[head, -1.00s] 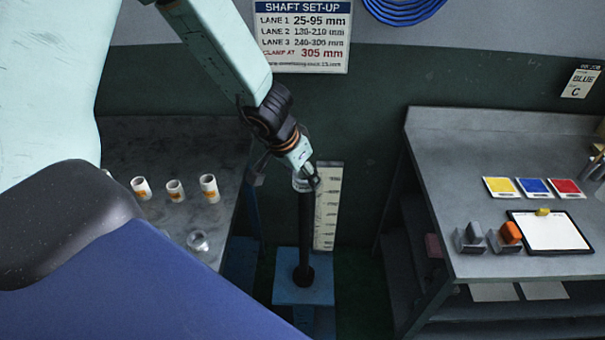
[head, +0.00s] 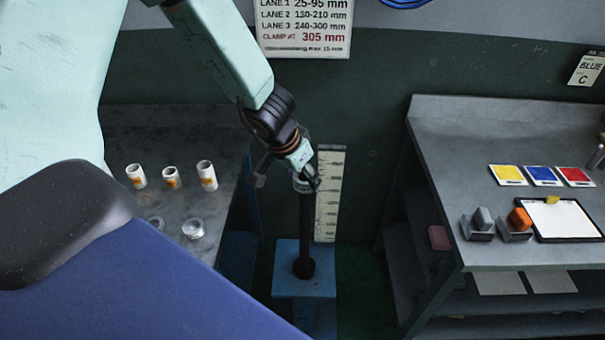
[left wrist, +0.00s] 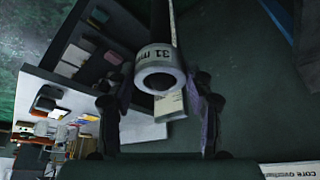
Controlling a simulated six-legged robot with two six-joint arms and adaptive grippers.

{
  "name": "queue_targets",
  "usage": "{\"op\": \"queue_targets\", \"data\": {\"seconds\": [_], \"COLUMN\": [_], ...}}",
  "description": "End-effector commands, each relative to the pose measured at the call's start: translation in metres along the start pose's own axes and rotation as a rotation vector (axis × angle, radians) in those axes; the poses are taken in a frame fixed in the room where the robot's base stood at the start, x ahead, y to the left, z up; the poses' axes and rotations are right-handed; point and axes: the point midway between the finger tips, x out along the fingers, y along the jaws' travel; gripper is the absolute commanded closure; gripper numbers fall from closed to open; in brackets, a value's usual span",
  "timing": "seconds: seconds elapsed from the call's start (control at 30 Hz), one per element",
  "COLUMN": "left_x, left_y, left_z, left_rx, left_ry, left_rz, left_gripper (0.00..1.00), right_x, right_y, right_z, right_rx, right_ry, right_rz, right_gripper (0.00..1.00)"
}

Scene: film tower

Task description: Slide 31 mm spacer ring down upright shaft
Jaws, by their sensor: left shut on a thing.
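My left gripper (head: 309,180) is shut on the white spacer ring (head: 301,185) at the upper end of the dark upright shaft (head: 305,222). The left wrist view shows the ring (left wrist: 160,70) between the two fingers, with a "31 m" mark and its open end facing the camera. The ring is in line with the shaft; its bore is dark, and I cannot tell how far the shaft passes through. The shaft stands on a blue stand (head: 288,286). My right gripper is not in view.
A pale scale board (head: 328,200) stands close behind the shaft. The left bench (head: 215,135) holds several white labelled cylinders and clear rings (head: 192,228). The right bench (head: 455,150) holds colour cards, stamps and a clipboard (head: 562,218).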

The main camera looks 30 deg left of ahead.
Motion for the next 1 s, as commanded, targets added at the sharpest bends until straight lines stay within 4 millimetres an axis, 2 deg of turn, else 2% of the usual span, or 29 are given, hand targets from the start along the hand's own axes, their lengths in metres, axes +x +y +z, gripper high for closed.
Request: {"op": "queue_targets", "data": {"seconds": [0.1, 0.4, 0.43, 0.73, 1.0], "left_x": [0.0054, 0.0054, 0.0054, 0.0053, 0.0054], "left_y": [-0.0001, -0.0001, -0.0001, -0.0001, 0.0], "left_z": [0.002, 0.0019, 0.0019, 0.002, 0.0023], "left_rx": [0.0, 0.0, 0.0, 0.0, 0.0], "left_ry": [0.0, 0.001, 0.001, 0.001, 0.0], "left_rz": [0.0, 0.0, 0.0, 0.0, 0.0], "left_gripper": [0.83, 0.83, 0.47, 0.22, 0.22], "right_x": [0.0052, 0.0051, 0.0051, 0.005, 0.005], "right_y": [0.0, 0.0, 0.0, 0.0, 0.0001], "right_z": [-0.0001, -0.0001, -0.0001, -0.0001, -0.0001], "right_rx": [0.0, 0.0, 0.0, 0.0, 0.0], "right_ry": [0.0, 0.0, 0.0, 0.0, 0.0], "right_rz": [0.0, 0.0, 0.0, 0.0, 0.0], "right_gripper": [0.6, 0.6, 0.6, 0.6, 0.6]}}
